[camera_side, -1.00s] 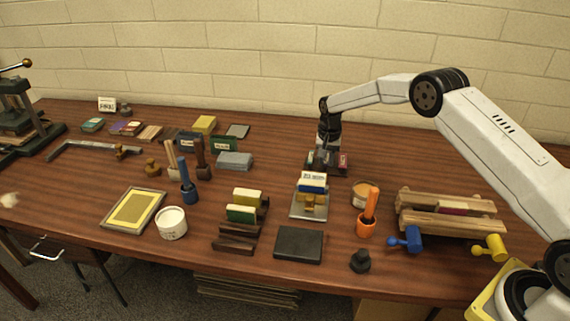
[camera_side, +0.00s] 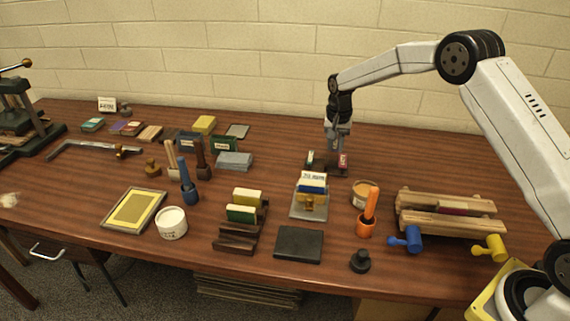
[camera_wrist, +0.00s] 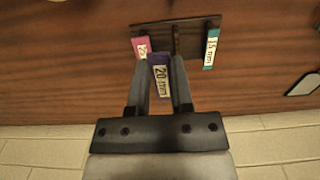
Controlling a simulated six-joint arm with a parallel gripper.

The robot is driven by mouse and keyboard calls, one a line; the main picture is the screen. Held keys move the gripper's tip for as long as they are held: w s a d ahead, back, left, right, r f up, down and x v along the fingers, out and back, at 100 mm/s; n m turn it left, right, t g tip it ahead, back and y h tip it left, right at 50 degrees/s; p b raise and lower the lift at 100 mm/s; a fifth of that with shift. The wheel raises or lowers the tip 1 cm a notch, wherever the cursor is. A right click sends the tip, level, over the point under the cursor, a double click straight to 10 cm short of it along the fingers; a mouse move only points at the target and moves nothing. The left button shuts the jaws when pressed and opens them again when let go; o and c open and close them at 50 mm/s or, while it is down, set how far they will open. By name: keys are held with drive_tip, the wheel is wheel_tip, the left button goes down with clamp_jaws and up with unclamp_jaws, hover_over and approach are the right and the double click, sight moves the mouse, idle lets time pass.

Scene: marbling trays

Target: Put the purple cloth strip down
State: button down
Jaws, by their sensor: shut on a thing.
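The purple cloth strip (camera_wrist: 160,75), with a white "20 mm" label, is held between the two fingers of my gripper (camera_wrist: 160,63) in the wrist view. My gripper (camera_side: 335,149) points down over a dark rack (camera_wrist: 175,35) near the back of the table. The rack holds a pink-labelled piece (camera_wrist: 139,47) at one end and a teal "15 mm" piece (camera_wrist: 211,50) at the other. The strip overlaps the rack's middle in the wrist view; I cannot tell whether it touches the rack. In the side view the strip is too small to make out.
In front of the rack stand a metal stand with a blue and white block (camera_side: 312,183), a round tin (camera_side: 363,193) and an orange holder (camera_side: 366,227). A wooden rail frame (camera_side: 450,222) is at right. The table right of the rack is clear.

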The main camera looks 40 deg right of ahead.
drive_tip(key=s+a+r, duration=0.1)
drive_tip(key=s+r, duration=0.5)
drive_tip(key=s, duration=0.4)
drive_tip(key=shift+s+a, duration=0.15)
drive_tip(key=shift+s, duration=0.15)
drive_tip(key=shift+s, duration=0.1)
idle(0.4)
drive_tip(key=s+f+n, duration=0.4)
drive_tip(key=s+n, duration=0.2)
drive_tip(key=n, duration=0.3)
drive_tip(key=shift+s, duration=0.35)
